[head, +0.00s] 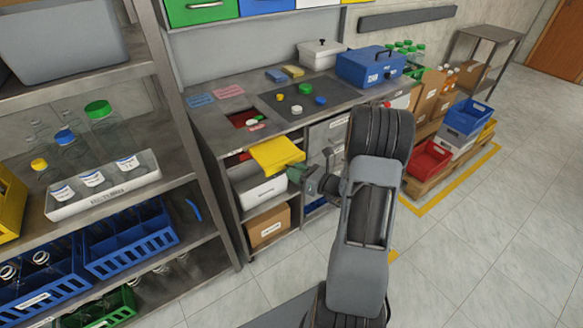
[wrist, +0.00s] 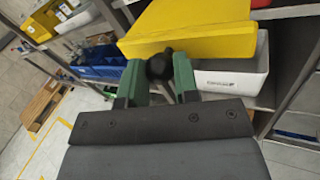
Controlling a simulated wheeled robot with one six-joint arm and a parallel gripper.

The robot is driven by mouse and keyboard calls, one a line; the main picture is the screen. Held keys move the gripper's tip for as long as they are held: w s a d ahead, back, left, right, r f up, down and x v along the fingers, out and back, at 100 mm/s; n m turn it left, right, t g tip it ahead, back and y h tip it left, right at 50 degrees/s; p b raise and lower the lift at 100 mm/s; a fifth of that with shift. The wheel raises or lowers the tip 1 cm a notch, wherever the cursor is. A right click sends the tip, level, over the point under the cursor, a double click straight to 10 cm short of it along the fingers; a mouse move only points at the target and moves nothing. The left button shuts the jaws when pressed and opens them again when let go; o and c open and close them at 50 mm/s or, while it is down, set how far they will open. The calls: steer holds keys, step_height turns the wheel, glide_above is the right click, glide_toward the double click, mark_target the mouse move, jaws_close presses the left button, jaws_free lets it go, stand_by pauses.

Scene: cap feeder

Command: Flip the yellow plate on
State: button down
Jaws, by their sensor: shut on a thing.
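The yellow plate (head: 277,154) juts out from the front of the metal workbench, just below the bench top. In the wrist view the yellow plate (wrist: 190,38) fills the upper middle. A round black knob (wrist: 160,66) sits at the plate's near edge; how it joins the plate is hidden. My gripper (head: 297,173) is at the plate's right front corner. In the wrist view its green fingers (wrist: 159,76) are closed around the black knob.
A white bin (head: 260,186) stands on the shelf under the plate, with a cardboard box (head: 268,224) below it. The bench top holds a red-lined opening (head: 243,118), loose caps on a dark mat (head: 330,88) and a blue box (head: 371,66).

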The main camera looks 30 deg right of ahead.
steer(key=shift+s+d+f, duration=0.1)
steer(key=shift+s, duration=0.95)
steer(key=c, duration=1.1)
jaws_free()
steer(key=shift+s+d, duration=0.15)
steer(key=shift+s, duration=0.1)
steer(key=shift+o, duration=1.3)
steer(key=shift+w, duration=0.1)
steer(key=v, duration=1.3)
steer(key=shift+s+d, duration=0.15)
steer(key=shift+s, duration=0.15)
